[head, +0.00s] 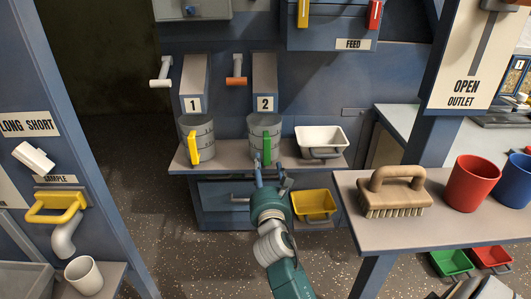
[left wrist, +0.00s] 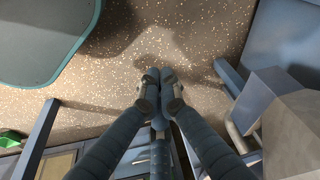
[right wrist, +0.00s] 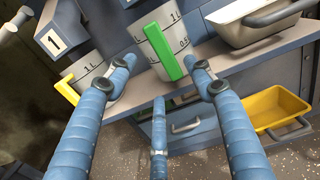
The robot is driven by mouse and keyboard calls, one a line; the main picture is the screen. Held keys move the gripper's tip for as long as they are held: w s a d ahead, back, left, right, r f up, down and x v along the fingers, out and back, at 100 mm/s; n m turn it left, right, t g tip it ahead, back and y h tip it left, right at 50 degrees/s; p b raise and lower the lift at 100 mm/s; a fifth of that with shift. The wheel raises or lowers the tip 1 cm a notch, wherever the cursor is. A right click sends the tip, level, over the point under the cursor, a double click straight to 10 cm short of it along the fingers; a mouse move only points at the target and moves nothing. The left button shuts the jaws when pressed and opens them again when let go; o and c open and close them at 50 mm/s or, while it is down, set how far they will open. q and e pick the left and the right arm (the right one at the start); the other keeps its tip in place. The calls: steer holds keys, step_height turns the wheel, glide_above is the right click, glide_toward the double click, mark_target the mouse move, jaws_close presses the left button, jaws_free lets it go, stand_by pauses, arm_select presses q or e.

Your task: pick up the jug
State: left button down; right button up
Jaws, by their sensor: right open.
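Two grey measuring jugs stand on the shelf (head: 232,158) below the numbered spouts. The jug with a yellow handle (head: 207,128) is under spout 1, and the jug with a green handle (head: 268,123) is under spout 2. My right gripper (head: 270,177) is open and empty, in front of and below the green-handled jug. In the right wrist view, the green handle (right wrist: 164,54) shows between and beyond its spread fingers (right wrist: 158,82). I cannot tell whether they touch. My left gripper (left wrist: 160,88) has its fingertips together over the speckled floor, with nothing visible between them.
A white bin (head: 322,137) stands right of the green-handled jug, and a yellow bin (head: 315,204) sits below. On the near right counter (head: 440,238) are a brush (head: 396,190), a red cup (head: 472,183) and a blue cup (head: 516,181). A white cup (head: 84,275) stands at the left.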

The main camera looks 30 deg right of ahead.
mark_target(265, 154)
steer(key=x, duration=0.4)
steer(key=shift+w+b, duration=0.2)
steer(key=shift+b, duration=0.1)
steer(key=x, duration=0.2)
steer(key=b+x, duration=0.1)
steer(key=x, duration=0.1)
steer(key=shift+w+d+f, duration=0.15)
steer(key=shift+w+d, duration=0.05)
steer(key=shift+d, duration=0.3)
steer(key=shift+w, duration=0.15)
arm_select(q)
steer(key=w+d+r+t, duration=0.1)
steer(key=w+t, duration=0.1)
steer(key=w, duration=0.2)
steer(key=w+d+r+t+h, duration=0.1)
steer(key=w+t, duration=0.1)
steer(key=w, duration=0.3)
steer(key=shift+w+d+r, duration=0.15)
steer(key=shift+d+r, duration=0.1)
steer(key=shift+d, duration=0.1)
arm_select(e)
steer(key=c, duration=1.3)
jaws_close()
steer(key=shift+r, duration=0.2)
